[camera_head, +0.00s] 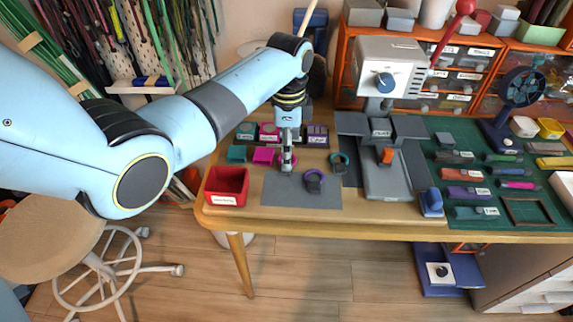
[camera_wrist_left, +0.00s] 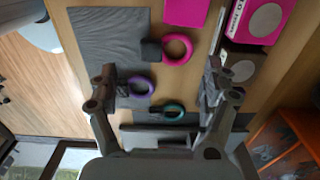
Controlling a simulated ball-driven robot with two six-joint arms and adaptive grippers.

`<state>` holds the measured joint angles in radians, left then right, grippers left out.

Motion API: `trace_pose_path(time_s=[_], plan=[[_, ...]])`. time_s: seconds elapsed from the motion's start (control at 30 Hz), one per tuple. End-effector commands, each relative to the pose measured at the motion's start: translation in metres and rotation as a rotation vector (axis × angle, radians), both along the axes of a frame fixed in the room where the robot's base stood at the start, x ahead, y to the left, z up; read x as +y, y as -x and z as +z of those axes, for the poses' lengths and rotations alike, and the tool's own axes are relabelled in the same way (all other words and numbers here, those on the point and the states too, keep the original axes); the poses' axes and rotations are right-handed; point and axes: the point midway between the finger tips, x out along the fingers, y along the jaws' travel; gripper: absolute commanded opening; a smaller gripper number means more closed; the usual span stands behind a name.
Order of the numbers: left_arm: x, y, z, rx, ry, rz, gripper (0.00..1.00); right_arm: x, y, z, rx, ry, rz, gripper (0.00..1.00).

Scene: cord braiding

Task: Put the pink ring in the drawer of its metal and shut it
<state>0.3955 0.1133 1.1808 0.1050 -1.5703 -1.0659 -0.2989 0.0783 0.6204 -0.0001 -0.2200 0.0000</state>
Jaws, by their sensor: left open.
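The pink ring (camera_wrist_left: 188,43) lies on the work surface in the left wrist view, with a dark grey block at its left side. In the head view it is partly hidden behind my left gripper (camera_head: 288,165). My left gripper (camera_wrist_left: 160,84) is open, its fingers apart above the rings, with nothing between them that I can see held. Small labelled drawer units stand behind, one of them pink (camera_head: 268,131); this pink unit (camera_wrist_left: 262,17) also shows in the wrist view. Whether its drawer is open I cannot tell. My right gripper is not in view.
A purple ring (camera_head: 314,190) and a teal ring (camera_head: 347,159) lie nearby. A pink block (camera_head: 263,155) and a teal block (camera_head: 237,154) stand before the units. A red bin (camera_head: 226,187) is at the front left corner; a grey press (camera_head: 388,70) stands to the right.

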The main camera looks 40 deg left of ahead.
Motion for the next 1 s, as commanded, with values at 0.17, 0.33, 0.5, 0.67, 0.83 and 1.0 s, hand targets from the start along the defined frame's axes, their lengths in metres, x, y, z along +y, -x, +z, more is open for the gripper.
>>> trace_pose_path(time_s=[0.17,0.33,0.5,0.67,0.83,1.0], plan=[[0.004,0.001,-0.030,0.002,0.000,0.001,0.82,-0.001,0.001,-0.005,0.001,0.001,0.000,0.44],[0.004,0.001,-0.044,0.001,0.000,0.001,0.82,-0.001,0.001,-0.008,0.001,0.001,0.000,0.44],[0.004,0.000,-0.044,0.000,0.000,0.001,0.82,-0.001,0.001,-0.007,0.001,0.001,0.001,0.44],[0.004,0.001,-0.044,0.000,0.000,0.001,0.66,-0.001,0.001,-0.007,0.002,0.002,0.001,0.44],[0.004,0.001,-0.044,0.001,0.000,0.001,0.48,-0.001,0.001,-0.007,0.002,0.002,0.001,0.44],[0.004,0.001,-0.044,0.001,0.000,0.001,0.44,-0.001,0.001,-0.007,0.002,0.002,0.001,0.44]])
